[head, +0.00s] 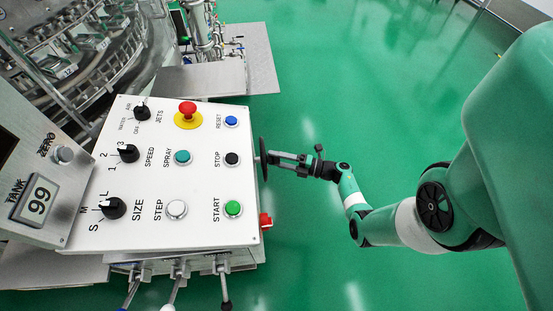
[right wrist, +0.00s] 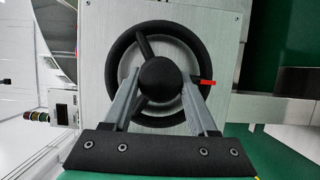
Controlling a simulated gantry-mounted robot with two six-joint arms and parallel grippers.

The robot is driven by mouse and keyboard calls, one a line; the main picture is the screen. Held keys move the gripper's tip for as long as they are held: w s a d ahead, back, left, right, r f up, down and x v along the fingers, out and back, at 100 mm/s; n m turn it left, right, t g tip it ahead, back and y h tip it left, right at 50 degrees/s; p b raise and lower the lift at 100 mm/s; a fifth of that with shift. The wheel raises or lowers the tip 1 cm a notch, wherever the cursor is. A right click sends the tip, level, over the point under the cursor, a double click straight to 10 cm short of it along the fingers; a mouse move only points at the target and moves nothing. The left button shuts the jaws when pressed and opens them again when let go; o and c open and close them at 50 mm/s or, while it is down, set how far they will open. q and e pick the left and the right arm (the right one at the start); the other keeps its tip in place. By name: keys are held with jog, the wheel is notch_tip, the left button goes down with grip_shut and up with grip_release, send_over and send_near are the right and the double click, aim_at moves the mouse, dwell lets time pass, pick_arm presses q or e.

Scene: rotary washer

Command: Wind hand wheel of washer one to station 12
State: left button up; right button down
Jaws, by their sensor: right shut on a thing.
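The hand wheel (right wrist: 119,48) is a black ring with spokes and a round dark hub, mounted on a pale metal panel in the right wrist view. In the head view the hand wheel (head: 263,160) shows edge-on at the right side of the white control box. My right gripper (right wrist: 162,78) is shut on the wheel, with a grey finger on each side of the round hub. In the head view my right gripper (head: 273,158) reaches the wheel from the right. A red pointer (right wrist: 207,82) sits at the ring's right side. My left gripper is out of view.
The white control box (head: 200,190) carries knobs, push buttons and a red emergency stop (head: 187,108). A red part (head: 265,221) sticks out below the wheel. Several levers hang at the box's front. Green floor on the right is clear.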

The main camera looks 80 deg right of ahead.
jog(key=shift+c, duration=1)
grip_release()
jog(key=shift+s, duration=0.3)
jog(key=s+a+p, duration=0.1)
jog(key=s+p, duration=0.1)
jog(key=s, duration=0.9)
